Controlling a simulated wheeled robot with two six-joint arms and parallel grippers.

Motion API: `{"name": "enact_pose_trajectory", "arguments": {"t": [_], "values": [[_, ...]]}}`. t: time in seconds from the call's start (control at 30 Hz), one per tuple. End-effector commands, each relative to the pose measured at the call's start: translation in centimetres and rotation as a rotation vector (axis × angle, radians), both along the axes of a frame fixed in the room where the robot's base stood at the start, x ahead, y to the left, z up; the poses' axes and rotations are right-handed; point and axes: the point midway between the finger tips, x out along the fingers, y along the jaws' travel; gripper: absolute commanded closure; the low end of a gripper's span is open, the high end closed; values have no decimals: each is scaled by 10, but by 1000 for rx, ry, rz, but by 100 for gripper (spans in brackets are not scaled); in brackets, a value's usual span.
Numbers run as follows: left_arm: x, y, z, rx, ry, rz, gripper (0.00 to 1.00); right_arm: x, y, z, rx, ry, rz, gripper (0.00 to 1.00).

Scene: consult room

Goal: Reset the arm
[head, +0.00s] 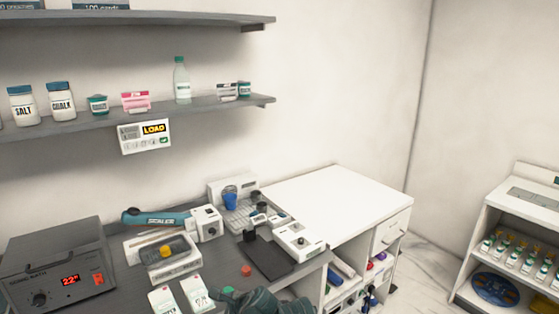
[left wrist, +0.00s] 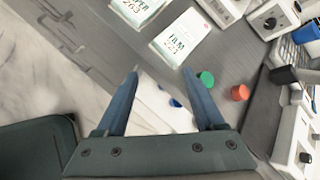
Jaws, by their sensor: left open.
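My left gripper (left wrist: 160,76) is open in the left wrist view, its two blue fingers spread wide with nothing held between them. It is over the front edge of the grey worktop. In the head view a dark part of my arm (head: 260,303) shows at the bottom edge, and its fingers are not clear there. A green cap (left wrist: 207,79) and an orange-red cap (left wrist: 240,92) lie on the worktop beside the right-hand finger. My right gripper is in neither view.
Two white packs (head: 163,300) (head: 196,292) lie near the worktop's front. The white desk top (head: 335,195) is bare. Shelves (head: 200,107) hang above.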

Motion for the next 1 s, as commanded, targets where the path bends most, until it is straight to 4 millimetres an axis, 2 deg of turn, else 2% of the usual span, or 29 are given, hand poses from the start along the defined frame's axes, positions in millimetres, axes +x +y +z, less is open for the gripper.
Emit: {"name": "enact_pose_trajectory", "arguments": {"t": [0.17,0.3,0.5,0.7,1.0], "values": [[-38,-24,-33,-314,-53,313,30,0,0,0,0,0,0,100],[-75,-53,-56,-561,-68,657,30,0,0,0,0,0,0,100],[-115,-88,-70,-740,-47,1040,30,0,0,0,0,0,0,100],[-131,-103,-72,-787,-30,1201,30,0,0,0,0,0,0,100],[-132,-104,-72,-789,-30,1215,30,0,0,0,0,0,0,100]]}}
